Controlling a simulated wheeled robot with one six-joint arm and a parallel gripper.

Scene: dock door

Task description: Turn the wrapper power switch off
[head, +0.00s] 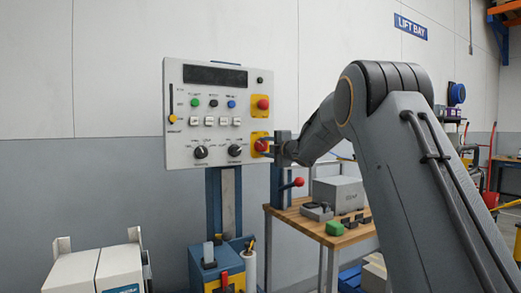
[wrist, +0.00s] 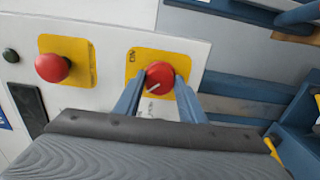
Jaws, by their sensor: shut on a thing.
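The wrapper control panel (head: 218,80) is a pale upright board on a blue and grey post. The power switch is a red rotary knob (wrist: 160,76) on a yellow plate at the panel's lower right. A short white line on the knob lies slanted in the wrist view. In the head view the red knob (head: 261,146) is partly covered by my gripper (head: 272,146). In the wrist view my gripper (wrist: 158,98) has its two blue fingers on either side of the knob, shut on it.
A red mushroom button (head: 263,104) on a yellow plate sits just above the switch. Two black dials (head: 218,152) are to its left. A wooden workbench (head: 320,230) with a grey box and a red-knobbed lever stands below and right. White cartons (head: 98,270) stand lower left.

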